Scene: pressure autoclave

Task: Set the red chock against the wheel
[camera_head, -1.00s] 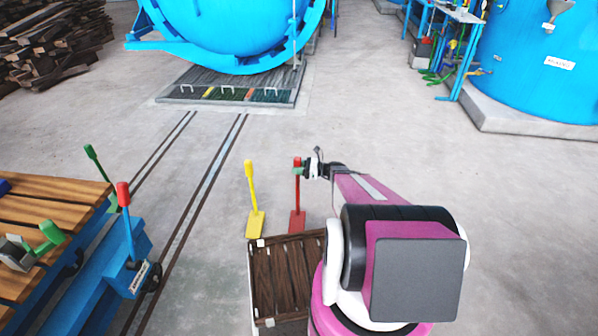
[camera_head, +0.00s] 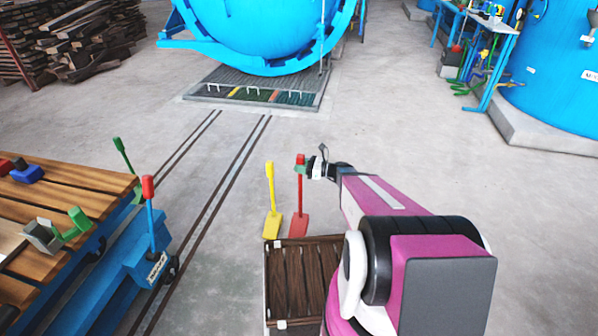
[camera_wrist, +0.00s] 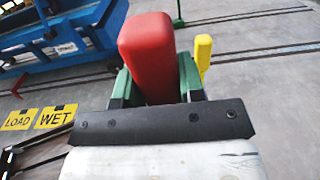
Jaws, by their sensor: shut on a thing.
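The red chock (camera_head: 299,222) has a wedge base and an upright handle. It stands to the right of the yellow chock (camera_head: 271,222), just beyond a slatted wooden crate. My gripper (camera_head: 302,166) is shut on the top of its red handle. In the wrist view the red grip (camera_wrist: 147,55) fills the space between my green fingers. Whether the base touches the floor is hard to tell. The blue cart (camera_head: 125,265) stands at the left, and its dark wheel (camera_head: 172,266) is partly visible low on its right side.
The wooden crate (camera_head: 268,300) stands in front of me. Rails (camera_head: 215,195) run between cart and chocks toward the blue vessel (camera_head: 265,30). A red-topped lever (camera_head: 149,190) rises from the cart. Open concrete floor lies at the right.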

